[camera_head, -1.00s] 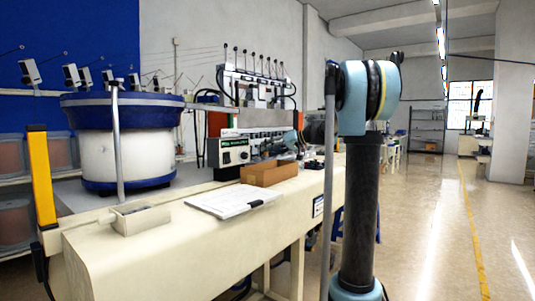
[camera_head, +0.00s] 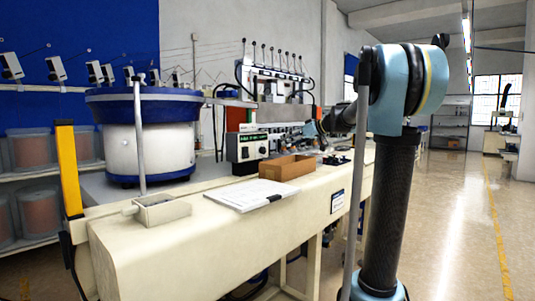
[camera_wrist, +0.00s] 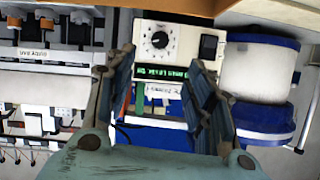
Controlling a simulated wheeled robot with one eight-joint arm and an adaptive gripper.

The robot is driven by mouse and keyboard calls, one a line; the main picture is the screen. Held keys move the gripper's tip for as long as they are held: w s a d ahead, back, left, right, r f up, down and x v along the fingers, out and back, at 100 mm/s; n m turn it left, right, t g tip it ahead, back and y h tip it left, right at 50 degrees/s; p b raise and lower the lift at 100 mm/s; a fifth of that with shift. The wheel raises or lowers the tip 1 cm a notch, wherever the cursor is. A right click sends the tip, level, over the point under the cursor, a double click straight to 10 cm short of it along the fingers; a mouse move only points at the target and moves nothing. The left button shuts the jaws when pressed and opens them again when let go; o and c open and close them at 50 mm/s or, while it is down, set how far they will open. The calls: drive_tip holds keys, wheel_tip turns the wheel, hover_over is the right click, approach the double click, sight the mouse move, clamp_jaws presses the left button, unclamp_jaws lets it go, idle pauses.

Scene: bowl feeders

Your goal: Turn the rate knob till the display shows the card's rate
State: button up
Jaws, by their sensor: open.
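The control box (camera_head: 247,147) is a pale unit with a green-lit display, standing at the back of the bench in the head view. In the wrist view its black round rate knob (camera_wrist: 159,40), with a white dial around it, lies beyond my fingertips. The green display (camera_wrist: 160,72) shows between the fingers; its text is too blurred to read. My gripper (camera_wrist: 160,60) is open and empty, its two fingers apart and clear of the knob. A clipboard with a white sheet (camera_head: 245,193) lies on the bench; I cannot tell whether it is the card.
A blue-and-white bowl feeder (camera_head: 150,137) stands left of the control box. An open cardboard box (camera_head: 287,168) sits in front of it, to the right. A small metal tray (camera_head: 162,211) is near the bench's front left. The floor (camera_head: 450,230) at right is clear.

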sight(265, 151)
drive_tip(key=x, duration=1.5)
drive_tip(key=c, duration=1.1)
